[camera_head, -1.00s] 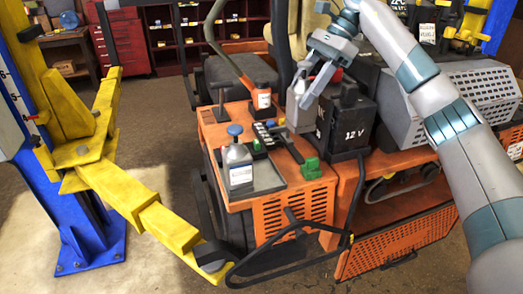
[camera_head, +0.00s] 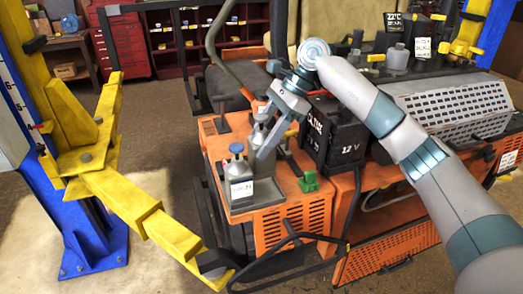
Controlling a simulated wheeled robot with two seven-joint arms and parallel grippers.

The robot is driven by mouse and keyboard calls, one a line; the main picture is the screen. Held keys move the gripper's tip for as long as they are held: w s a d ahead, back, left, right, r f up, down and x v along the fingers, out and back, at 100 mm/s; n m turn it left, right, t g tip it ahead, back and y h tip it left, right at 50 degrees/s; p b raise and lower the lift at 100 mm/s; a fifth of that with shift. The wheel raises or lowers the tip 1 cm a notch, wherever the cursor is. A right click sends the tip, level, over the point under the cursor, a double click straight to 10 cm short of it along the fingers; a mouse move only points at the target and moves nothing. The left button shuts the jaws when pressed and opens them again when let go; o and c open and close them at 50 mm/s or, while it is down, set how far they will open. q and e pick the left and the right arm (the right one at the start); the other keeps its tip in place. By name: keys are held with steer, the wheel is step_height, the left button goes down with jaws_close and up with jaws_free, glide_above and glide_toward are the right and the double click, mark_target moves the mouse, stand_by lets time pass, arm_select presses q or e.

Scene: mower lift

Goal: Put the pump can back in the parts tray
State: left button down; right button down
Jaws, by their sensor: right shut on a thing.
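My right gripper (camera_head: 266,132) is shut on the grey pump can (camera_head: 262,158). It holds the can over the back part of the parts tray (camera_head: 258,198), on the orange mower deck. The can looks about upright, and one finger covers part of it. I cannot tell whether its base touches the tray. A grey bottle with a blue cap and white label (camera_head: 239,182) stands in the tray, just left of the can. My left gripper is not in view.
A black 12 V battery (camera_head: 335,137) stands close to the right of the tray. A green block (camera_head: 309,182) sits by the tray's right side. A yellow lift arm (camera_head: 140,205) lies to the left. The front right of the tray is bare.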

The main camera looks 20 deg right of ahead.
steer(key=shift+f+p, duration=1.3)
steer(key=shift+f, duration=0.55)
steer(key=shift+f, duration=0.1)
steer(key=c, duration=1.3)
jaws_free()
steer(key=shift+f, duration=0.15)
steer(key=o, duration=0.5)
steer(key=shift+c, duration=0.2)
